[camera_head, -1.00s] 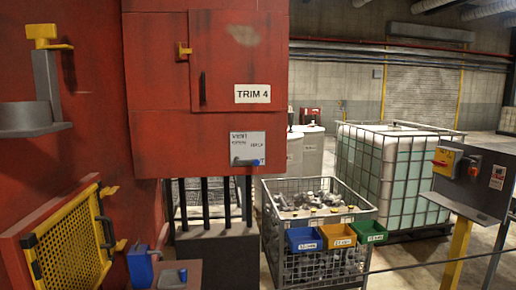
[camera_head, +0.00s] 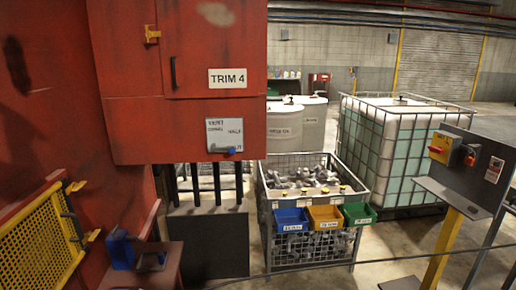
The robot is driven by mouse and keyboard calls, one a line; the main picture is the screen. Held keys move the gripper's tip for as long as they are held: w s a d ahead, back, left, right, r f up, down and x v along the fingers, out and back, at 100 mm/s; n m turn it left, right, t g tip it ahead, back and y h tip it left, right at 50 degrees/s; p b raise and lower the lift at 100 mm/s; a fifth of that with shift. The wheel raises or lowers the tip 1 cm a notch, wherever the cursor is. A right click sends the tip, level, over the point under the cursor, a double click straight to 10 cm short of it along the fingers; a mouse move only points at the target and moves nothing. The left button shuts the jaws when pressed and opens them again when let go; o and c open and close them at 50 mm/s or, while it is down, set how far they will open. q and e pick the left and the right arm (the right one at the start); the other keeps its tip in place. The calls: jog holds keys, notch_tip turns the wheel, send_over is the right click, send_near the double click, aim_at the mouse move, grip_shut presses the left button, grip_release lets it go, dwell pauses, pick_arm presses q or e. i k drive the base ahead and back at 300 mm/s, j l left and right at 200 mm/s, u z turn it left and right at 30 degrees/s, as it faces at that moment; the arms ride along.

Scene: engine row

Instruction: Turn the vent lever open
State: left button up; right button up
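The vent lever (camera_head: 229,150) is a small blue handle near the bottom of a white plate (camera_head: 224,130) marked VENT. The plate is fixed low on the red cabinet (camera_head: 186,124), below the TRIM 4 label (camera_head: 228,78). Smaller words on the plate are hard to read, one looks like HALF. The lever appears to lie roughly level across the plate's lower edge; its exact setting is too small to tell. Neither of my grippers shows in this view.
A wire mesh crate (camera_head: 312,247) with blue, yellow and green bins stands below right of the cabinet. A caged white tank (camera_head: 402,150) is behind it. A control box on a yellow post (camera_head: 442,250) stands at the right. A yellow grille (camera_head: 38,245) is at lower left.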

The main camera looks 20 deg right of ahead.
aim_at(214, 147)
jog(key=i+l+z, duration=0.2)
jog(key=i+l, duration=0.25)
jog(key=l, duration=0.3)
jog(key=i+l+z, duration=0.2)
jog(key=i+l, duration=0.35)
jog(key=l, duration=0.1)
